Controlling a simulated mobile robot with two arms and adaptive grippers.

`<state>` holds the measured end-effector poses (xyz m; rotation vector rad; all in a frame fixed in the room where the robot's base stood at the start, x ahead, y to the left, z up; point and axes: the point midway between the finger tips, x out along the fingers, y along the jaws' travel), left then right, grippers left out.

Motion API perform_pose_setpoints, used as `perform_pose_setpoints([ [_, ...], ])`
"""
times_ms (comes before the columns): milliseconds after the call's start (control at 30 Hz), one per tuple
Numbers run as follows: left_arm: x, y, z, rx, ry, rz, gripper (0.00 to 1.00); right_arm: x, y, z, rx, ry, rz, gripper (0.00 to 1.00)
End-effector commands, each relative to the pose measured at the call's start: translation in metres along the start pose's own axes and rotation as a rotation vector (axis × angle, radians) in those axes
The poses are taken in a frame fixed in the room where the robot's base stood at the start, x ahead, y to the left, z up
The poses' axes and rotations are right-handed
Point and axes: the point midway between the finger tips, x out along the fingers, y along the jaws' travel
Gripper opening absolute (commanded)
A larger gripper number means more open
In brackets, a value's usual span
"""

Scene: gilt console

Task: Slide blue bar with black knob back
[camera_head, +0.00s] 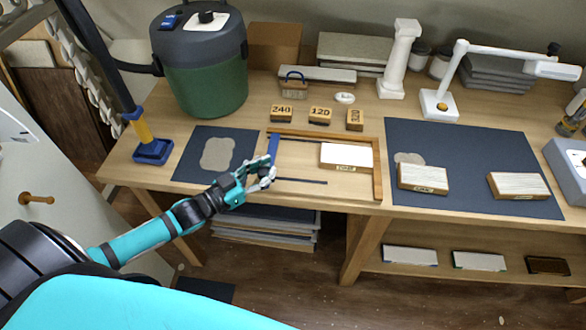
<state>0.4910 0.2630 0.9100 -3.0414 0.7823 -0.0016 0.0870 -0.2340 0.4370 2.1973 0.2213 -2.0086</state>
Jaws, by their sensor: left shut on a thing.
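The blue bar (273,147) stands near the left side of a wooden frame (322,134) on the workbench. My left gripper (266,176) is at the near end of the blue bar and is shut on it. The black knob cannot be made out; the fingers cover that end. A white-topped wooden block (346,156) sits inside the frame at the right, apart from the bar. My right gripper is not in view.
Dark mats (211,155) lie on both sides of the frame. Blocks marked with numbers (320,115) stand behind it. A green vacuum (203,65) is at the back left, and a white lamp (440,103) at the back right. Dark slots (300,181) run inside the frame.

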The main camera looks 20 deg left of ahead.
Motion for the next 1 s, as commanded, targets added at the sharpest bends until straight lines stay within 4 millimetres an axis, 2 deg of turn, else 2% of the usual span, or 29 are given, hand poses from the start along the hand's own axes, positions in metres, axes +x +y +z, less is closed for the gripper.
perform_pose_setpoints([
  [33,-0.0078,-0.0007,0.0062,-0.009,-0.013,0.005,0.0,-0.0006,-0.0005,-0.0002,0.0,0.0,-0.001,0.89],
  [100,-0.0115,-0.0044,0.006,-0.01,-0.012,0.004,0.0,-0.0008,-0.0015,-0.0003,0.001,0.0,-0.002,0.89],
  [400,-0.0132,-0.0074,0.0065,-0.01,-0.013,0.002,0.0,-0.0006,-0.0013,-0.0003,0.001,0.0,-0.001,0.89],
  [433,-0.0132,-0.0076,0.0066,-0.009,-0.014,0.001,0.2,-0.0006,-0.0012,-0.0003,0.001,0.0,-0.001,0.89],
  [667,-0.0121,-0.0081,0.0046,-0.006,-0.009,0.001,0.51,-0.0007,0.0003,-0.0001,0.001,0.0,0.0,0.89],
  [700,-0.0118,-0.0081,0.0041,-0.006,-0.008,0.001,0.53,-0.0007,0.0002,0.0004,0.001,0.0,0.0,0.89],
  [1000,-0.0141,-0.008,0.003,-0.005,-0.006,0.002,0.53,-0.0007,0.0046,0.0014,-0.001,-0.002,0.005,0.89],
])
